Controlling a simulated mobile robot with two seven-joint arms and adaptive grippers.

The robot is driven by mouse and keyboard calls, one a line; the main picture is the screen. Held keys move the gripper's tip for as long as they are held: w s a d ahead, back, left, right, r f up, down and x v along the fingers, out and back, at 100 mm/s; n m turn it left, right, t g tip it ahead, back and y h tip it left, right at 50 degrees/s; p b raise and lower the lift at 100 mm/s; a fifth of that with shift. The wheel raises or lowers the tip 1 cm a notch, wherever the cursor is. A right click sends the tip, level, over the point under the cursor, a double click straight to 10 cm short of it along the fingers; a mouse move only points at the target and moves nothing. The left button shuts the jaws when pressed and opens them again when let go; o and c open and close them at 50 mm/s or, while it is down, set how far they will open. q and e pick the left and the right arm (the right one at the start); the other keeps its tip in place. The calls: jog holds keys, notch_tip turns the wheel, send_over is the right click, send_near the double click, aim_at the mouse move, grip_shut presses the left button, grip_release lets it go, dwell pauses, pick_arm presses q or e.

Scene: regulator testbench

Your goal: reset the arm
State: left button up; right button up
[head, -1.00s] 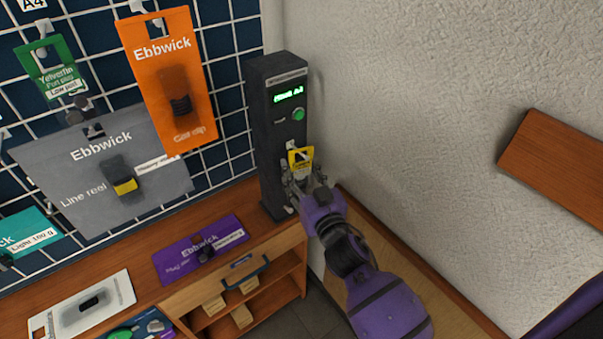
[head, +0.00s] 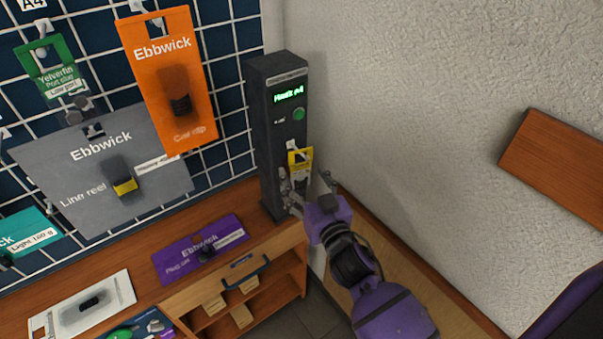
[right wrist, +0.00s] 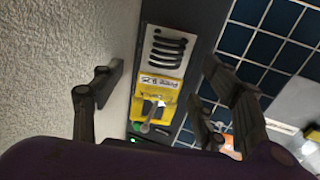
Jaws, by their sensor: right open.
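My left gripper is not in view.
A wire grid wall on the left holds an orange pack (head: 175,80), a grey pack (head: 75,165) and a green pack (head: 48,68). A purple pack (head: 200,247) lies on the wooden counter (head: 150,265). A brown board (head: 560,165) is on the right wall.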

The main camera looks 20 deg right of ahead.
jog(key=s, duration=1)
jog(key=s+d+f+g+h, duration=0.1)
jog(key=s+f+g, duration=0.25)
jog(key=f, duration=0.35)
jog(key=s+d+f+g, duration=0.2)
jog(key=s+f, duration=0.2)
jog(key=f, duration=0.4)
jog(key=s+f+g, duration=0.2)
jog(key=s+f, duration=0.3)
jog(key=s, duration=0.4)
jog(key=s+f+g+p, duration=0.1)
jog(key=s+f+g, duration=0.1)
jog(key=s+f, duration=0.3)
jog(key=s, duration=0.4)
jog(key=shift+d+f+m+p, duration=0.2)
jog(key=shift+f+m+p, duration=0.05)
jog(key=shift+m+p, duration=0.05)
jog(key=shift+w, duration=0.1)
